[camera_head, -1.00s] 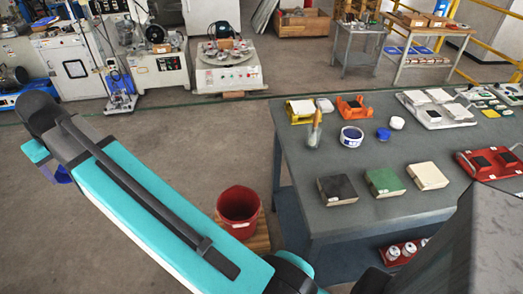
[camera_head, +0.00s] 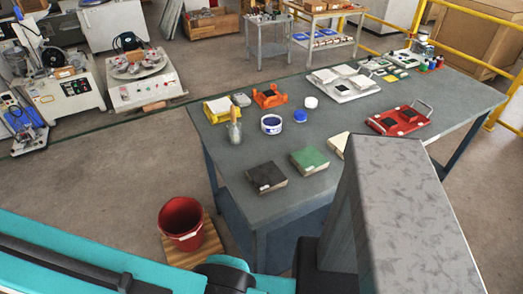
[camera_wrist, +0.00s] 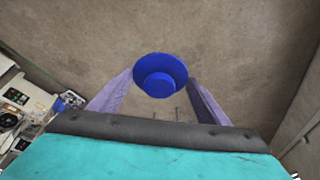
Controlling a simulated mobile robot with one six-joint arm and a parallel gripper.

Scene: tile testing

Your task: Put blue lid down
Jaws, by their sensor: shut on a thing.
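My gripper (camera_wrist: 160,77) is shut on the blue lid (camera_wrist: 160,68), a round blue piece with a raised round middle. In the wrist view the lid sits between the two purple-grey fingertips, above bare concrete floor and away from the table. The head view shows only part of my arm; the gripper and held lid are outside it. A white tub (camera_head: 271,129) with a blue band and blue contents stands open on the grey table (camera_head: 225,150). Another small round blue piece (camera_head: 300,116) lies to its right.
A small white round piece (camera_head: 311,102), a yellow tray (camera_head: 218,109), an orange holder (camera_head: 270,95) and dark (camera_head: 266,177) and green (camera_head: 310,159) blocks are on the table. Bare tabletop shows between the objects.

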